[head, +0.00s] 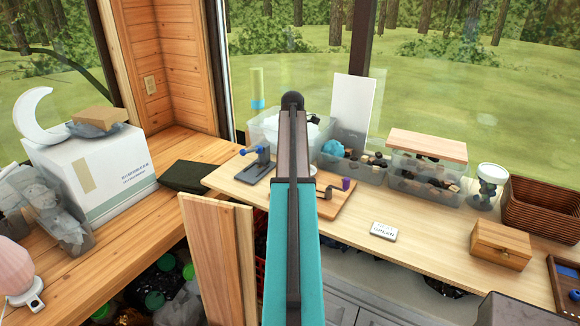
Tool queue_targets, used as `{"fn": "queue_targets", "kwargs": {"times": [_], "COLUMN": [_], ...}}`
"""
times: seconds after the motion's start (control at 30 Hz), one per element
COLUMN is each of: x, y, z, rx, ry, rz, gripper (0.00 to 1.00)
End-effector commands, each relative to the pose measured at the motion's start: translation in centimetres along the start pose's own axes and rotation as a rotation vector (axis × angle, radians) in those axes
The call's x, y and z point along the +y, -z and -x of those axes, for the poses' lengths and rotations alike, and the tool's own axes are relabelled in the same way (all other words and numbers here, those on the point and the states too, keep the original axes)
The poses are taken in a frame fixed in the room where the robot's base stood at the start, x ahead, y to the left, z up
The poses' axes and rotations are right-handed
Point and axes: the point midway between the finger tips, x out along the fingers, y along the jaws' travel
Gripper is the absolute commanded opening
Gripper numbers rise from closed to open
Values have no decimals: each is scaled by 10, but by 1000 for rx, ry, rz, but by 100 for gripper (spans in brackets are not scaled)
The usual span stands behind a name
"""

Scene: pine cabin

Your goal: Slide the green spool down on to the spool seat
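I cannot make out a green spool for certain. A small wooden board (332,203) on the bench carries a dark crank and a small purple piece (346,184). I cannot tell whether the spool seat is on this board, as my teal and dark arm covers its left part. A small card (383,232) reading "GREEN" lies on the bench to the right of the board. My gripper is not visible; only my arm's links show, rising through the middle of the view.
A blue-handled clamp (257,163) stands left of my arm. Clear bins (352,168) and a wood-lidded bin (428,147) line the window. A jar (488,187), wooden box (500,244) and basket (540,207) stand right. Bare bench (430,222) lies around the card.

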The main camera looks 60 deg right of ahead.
Motion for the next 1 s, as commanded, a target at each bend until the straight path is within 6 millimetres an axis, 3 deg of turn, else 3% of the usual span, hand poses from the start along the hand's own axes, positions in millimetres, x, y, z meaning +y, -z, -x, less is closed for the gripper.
{"fn": "queue_targets", "kwargs": {"times": [0.27, 0.3, 0.43, 1.0], "x": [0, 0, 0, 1], "y": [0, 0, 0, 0], "z": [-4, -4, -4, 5], "rx": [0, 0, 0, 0], "ry": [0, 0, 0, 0], "rz": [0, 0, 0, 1], "gripper": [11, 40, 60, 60]}}
